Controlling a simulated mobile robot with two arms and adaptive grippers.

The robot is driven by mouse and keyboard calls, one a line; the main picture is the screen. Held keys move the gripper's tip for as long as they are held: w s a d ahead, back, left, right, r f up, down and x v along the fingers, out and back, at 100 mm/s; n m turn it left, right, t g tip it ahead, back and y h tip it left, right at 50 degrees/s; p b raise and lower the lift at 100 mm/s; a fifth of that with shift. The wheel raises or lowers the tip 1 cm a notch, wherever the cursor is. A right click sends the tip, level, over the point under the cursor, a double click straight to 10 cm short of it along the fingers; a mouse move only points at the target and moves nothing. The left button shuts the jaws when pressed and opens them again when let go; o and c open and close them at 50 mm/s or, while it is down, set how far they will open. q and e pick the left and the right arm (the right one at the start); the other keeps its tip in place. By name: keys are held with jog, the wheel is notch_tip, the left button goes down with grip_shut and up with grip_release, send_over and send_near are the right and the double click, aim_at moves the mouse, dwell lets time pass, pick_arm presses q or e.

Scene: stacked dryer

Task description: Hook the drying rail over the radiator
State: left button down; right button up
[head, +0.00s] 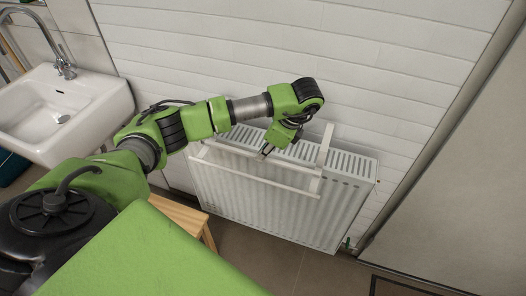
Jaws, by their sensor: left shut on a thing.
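The white radiator (270,205) hangs on the tiled wall, with a slotted top grille. The white drying rail (260,178) is a frame with long bars along the front upper part of the radiator. Its right end piece (325,148) reaches back across the radiator's top and rises a little above it. My left gripper (265,152) points down over the radiator's top and is shut on a bar of the rail. The wrist hides part of the rail's back. Whether the rail's hooks rest on the radiator cannot be told. My right gripper is out of view.
A white sink (62,112) with a chrome tap stands at the left. A wooden stool (190,220) is below my arm, left of the radiator. A valve (347,244) sits at the radiator's lower right. The floor in front of the radiator is clear.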

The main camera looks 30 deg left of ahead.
pick_arm(q)
jog(key=shift+f+b, duration=2.8)
jog(key=shift+f, duration=1.35)
jog(key=c, duration=2)
grip_release()
jog(key=shift+c, duration=0.2)
jog(key=shift+r, duration=0.1)
jog(key=v, duration=1.2)
jog(key=shift+d, duration=0.1)
